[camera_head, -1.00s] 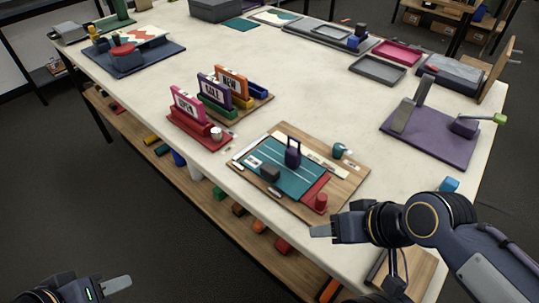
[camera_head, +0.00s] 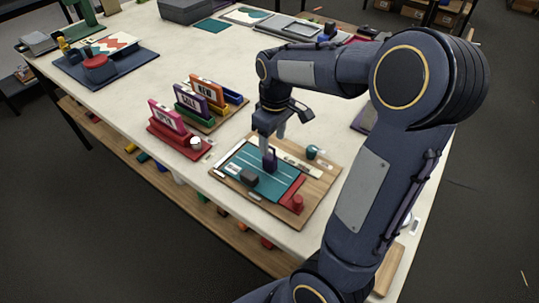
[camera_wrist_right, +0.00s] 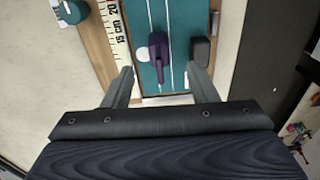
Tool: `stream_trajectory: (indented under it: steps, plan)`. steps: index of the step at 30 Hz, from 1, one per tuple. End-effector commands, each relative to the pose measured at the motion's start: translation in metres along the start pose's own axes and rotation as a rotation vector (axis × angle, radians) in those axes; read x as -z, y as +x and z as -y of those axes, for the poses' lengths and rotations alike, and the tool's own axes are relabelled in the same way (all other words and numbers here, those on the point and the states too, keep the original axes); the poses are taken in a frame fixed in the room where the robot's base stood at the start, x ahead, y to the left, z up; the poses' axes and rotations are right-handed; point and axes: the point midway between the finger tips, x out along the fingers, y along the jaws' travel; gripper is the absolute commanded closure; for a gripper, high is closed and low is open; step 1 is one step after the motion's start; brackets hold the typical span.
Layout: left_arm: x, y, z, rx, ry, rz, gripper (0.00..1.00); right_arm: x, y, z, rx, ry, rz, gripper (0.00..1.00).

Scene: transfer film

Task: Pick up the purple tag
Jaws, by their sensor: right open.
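The purple tag (camera_head: 270,161) stands upright on the teal cutting mat (camera_head: 265,185), which lies on a wooden board (camera_head: 322,182). My right gripper (camera_head: 272,143) is above it, pointing down with its fingers apart. In the right wrist view the purple tag (camera_wrist_right: 157,48) shows between and just beyond the open fingertips (camera_wrist_right: 160,74), with a gap on each side. I cannot tell whether the fingertips are level with its top. My left gripper is not in view.
A dark block (camera_head: 249,178) is close to the tag on the mat. A red cylinder (camera_head: 297,202) and a teal dispenser (camera_head: 313,152) stand on the board. Sign holders with pink, purple and orange cards (camera_head: 207,90) stand left of it. Bare tabletop (camera_head: 110,110) lies farther left.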

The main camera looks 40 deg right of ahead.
Motion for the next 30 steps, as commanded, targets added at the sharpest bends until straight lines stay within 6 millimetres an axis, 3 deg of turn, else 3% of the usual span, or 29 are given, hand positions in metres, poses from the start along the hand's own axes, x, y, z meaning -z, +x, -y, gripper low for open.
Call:
stream_trajectory:
  steps: [5, 21, 30]
  plan:
    - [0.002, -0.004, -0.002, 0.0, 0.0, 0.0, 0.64, 0.006, 0.008, -0.009, -0.02, -0.024, 0.036, 0.47]
    - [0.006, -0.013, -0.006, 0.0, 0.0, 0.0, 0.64, 0.006, 0.075, -0.001, -0.018, -0.022, 0.037, 0.47]
    - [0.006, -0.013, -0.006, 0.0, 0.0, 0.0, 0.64, 0.006, 0.081, -0.002, -0.02, -0.022, 0.033, 0.47]
